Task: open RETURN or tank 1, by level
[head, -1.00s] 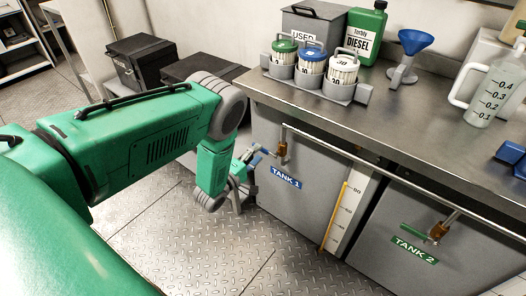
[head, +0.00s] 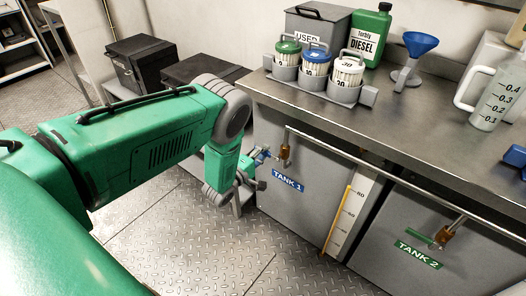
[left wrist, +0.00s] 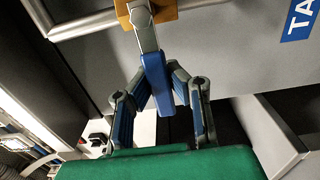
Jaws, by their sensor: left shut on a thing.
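The grey tank 1 front, with its blue TANK 1 label (head: 288,181), stands under the bench. Its brass valve (head: 285,153) sits on the pipe and also shows in the left wrist view (left wrist: 166,9). A blue lever handle (left wrist: 157,82) runs from this valve toward my gripper. My left gripper (head: 257,166) is shut on that handle; in the left wrist view its fingers (left wrist: 160,92) close on both sides of it. A level gauge (head: 342,222) with a yellow strip stands right of tank 1; its exact reading is unclear. No RETURN label shows.
Tank 2, with a green label (head: 418,255) and a green-handled valve (head: 420,237), is at right. The bench (head: 400,125) holds a filter rack (head: 345,92), a diesel can (head: 370,35), a funnel (head: 412,60) and a jug (head: 495,95). Black boxes (head: 140,62) stand behind my arm.

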